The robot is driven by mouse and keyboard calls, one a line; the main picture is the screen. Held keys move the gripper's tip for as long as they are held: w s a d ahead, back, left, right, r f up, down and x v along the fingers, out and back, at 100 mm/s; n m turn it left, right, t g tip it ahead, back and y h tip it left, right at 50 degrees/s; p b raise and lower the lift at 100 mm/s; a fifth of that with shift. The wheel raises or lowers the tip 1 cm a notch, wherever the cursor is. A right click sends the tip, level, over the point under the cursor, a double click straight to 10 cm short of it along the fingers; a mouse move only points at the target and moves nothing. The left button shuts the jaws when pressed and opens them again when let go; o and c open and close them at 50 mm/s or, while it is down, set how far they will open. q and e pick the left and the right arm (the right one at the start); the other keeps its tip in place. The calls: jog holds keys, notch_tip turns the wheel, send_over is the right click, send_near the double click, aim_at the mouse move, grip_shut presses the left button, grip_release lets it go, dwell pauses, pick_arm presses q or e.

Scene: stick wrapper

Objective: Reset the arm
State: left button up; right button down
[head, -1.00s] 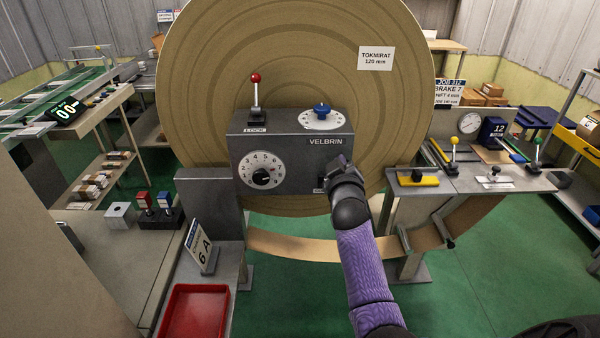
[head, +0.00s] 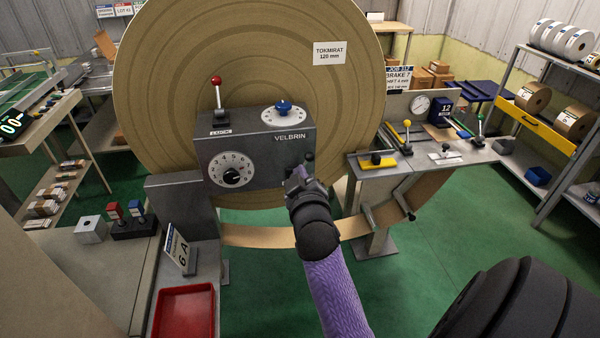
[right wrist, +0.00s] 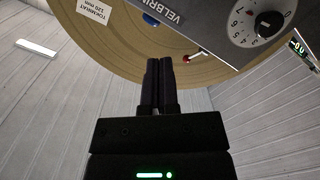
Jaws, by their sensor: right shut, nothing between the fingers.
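My right gripper (head: 300,182) is in front of the lower right corner of the grey VELBRIN control box (head: 256,148), at the end of my purple-sleeved arm. In the right wrist view its two black fingers (right wrist: 159,84) are together, with nothing between them. The picture there is tilted, with the box and its numbered dial (right wrist: 263,24) beyond the fingertips. Whether the gripper touches the box cannot be told. The box carries a red-knobbed lever (head: 216,92), a blue knob (head: 283,106) and a numbered dial (head: 232,174). My left gripper is not in view.
A large brown roll (head: 160,75) stands behind the box. A brown strip (head: 258,236) curves below. A red tray (head: 185,312) is at front left. A bench (head: 465,158) with levers and a gauge is at right. Green floor (head: 440,235) is open before it.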

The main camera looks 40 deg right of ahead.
jog(key=shift+s, duration=0.3)
jog(key=s+a+f+n+g+y+b, duration=0.1)
jog(key=a+f+g+y+b, duration=0.2)
jog(key=f, duration=0.8)
jog(key=s+a+f+n+y+b, duration=0.15)
jog(key=a+f, duration=0.35)
jog(key=f, duration=0.6)
jog(key=s+a+f+g+y+b, duration=0.1)
jog(key=s+a+f+g+y, duration=0.2)
jog(key=f, duration=0.4)
jog(key=s+a+f+g+b, duration=0.1)
jog(key=s+a+f, duration=0.1)
jog(key=s+f, duration=0.45)
jog(key=s+a+f+g+b, duration=0.1)
jog(key=s+f+g, duration=0.1)
jog(key=s+f, duration=0.3)
jog(key=s+a+f+g+y+b, duration=0.1)
jog(key=s+f, duration=0.5)
jog(key=s, duration=0.6)
jog(key=s+a+f+g+y+b, duration=0.1)
jog(key=s+f+g, duration=0.3)
jog(key=s, duration=0.4)
jog(key=shift+s+f+m+b, duration=0.25)
jog(key=shift+f+m+b, duration=0.2)
jog(key=shift+f+b, duration=0.2)
